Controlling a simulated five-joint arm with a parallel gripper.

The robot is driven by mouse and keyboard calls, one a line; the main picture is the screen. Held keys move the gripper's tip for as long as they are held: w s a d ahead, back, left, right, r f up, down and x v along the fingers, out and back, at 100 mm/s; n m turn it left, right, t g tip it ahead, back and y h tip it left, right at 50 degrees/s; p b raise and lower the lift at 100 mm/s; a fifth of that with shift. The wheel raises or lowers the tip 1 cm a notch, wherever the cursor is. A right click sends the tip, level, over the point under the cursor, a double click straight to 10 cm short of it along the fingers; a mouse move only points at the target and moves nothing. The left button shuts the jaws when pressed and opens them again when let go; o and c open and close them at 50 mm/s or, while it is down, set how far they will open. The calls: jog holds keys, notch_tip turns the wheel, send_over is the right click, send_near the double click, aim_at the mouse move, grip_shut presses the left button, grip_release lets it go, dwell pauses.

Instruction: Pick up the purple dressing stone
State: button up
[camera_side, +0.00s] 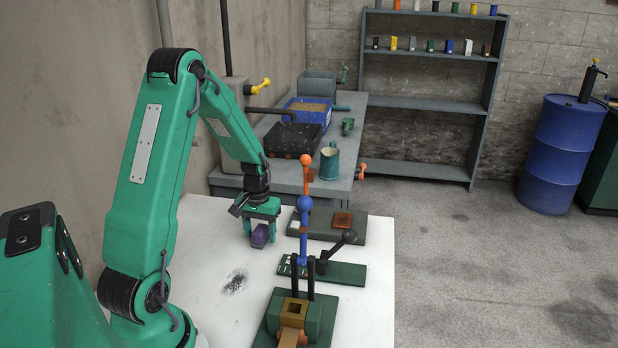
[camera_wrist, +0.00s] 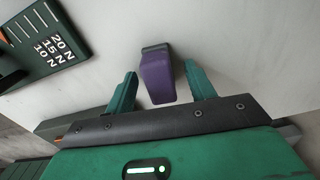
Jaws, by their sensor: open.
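The purple dressing stone (camera_side: 260,236) is a small purple block with a dark grey part, on the white tabletop (camera_side: 215,260). My gripper (camera_side: 262,229) is directly above it, pointing down with its fingers low around the stone. In the wrist view the stone (camera_wrist: 157,78) lies between the two green fingers of my gripper (camera_wrist: 161,88). There is a visible gap on each side, so the fingers look apart from it. The gripper is open. The fingers partly cover the stone in the side view.
Right of the stone stand a green plate with an orange-brown block (camera_side: 342,220), a green lever fixture with a blue upright (camera_side: 304,230), and a green fixture with a brass-coloured socket (camera_side: 294,309). A dark smudge (camera_side: 234,282) marks the otherwise clear tabletop in front. A grey bench (camera_side: 338,185) stands behind.

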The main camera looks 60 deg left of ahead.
aim_at(262, 230)
jog(key=c, duration=1.1)
jog(key=shift+r, duration=0.2)
jog(key=shift+r, duration=0.55)
jog(key=r, duration=0.1)
jog(key=d+r, duration=0.1)
jog(key=r, duration=0.1)
jog(key=shift+w, duration=0.1)
jog(key=d+r, duration=0.2)
jog(key=d, duration=0.1)
jog(key=d+r, duration=0.2)
jog(key=d, duration=0.2)
jog(key=w+d+r, duration=0.1)
jog(key=d+r, duration=0.1)
jog(key=d, duration=0.1)
jog(key=shift+d+r, duration=0.25)
jog(key=shift+d, duration=0.1)
